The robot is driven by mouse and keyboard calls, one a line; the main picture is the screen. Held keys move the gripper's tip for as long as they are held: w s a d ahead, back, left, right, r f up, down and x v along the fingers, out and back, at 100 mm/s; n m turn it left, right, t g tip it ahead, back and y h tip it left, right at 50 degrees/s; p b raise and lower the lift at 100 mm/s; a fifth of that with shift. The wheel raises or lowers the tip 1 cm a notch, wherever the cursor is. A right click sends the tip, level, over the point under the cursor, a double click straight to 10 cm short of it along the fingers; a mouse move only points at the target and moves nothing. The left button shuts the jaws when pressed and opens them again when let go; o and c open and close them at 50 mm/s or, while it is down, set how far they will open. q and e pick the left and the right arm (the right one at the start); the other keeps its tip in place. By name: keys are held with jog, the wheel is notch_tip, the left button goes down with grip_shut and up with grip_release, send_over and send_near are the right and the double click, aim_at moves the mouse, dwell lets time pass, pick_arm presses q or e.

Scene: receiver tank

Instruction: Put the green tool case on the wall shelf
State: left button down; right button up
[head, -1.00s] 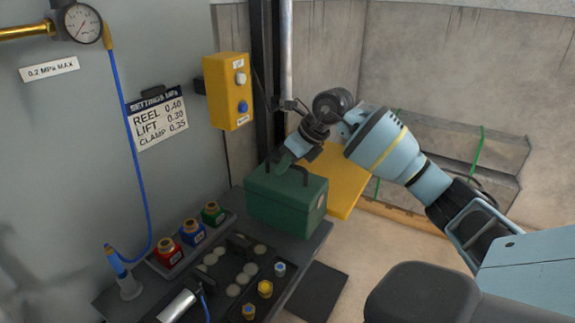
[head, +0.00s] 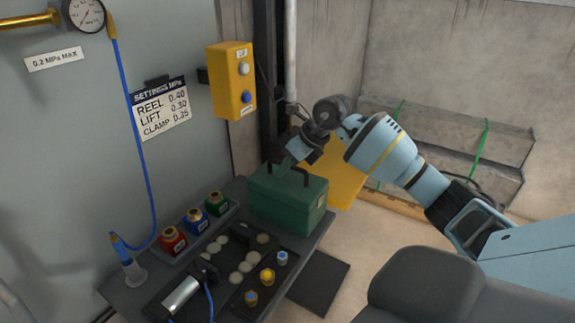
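The green tool case (head: 287,206) sits at the far right end of the dark bench, with a dark handle on its lid. My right gripper (head: 288,162) is at the top of the case, close over the handle. Its fingertips are small and partly hidden by the wrist, so I cannot tell whether they are closed on the handle. My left gripper is out of view. I cannot pick out a wall shelf with certainty.
A yellow button box (head: 231,82) and a dark post stand behind the case. A yellow panel (head: 343,184) is right of it. Red (head: 172,241), blue (head: 195,221) and green (head: 216,204) bottles and a tray of fittings (head: 230,303) occupy the bench. A grey ledge with green straps (head: 445,140) is behind.

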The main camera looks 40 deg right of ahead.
jog(key=shift+o, duration=0.5)
jog(key=shift+r, duration=0.25)
jog(key=v, duration=1.1)
jog(key=shift+s+r, duration=0.25)
jog(key=shift+d, duration=0.1)
jog(key=shift+d, duration=0.1)
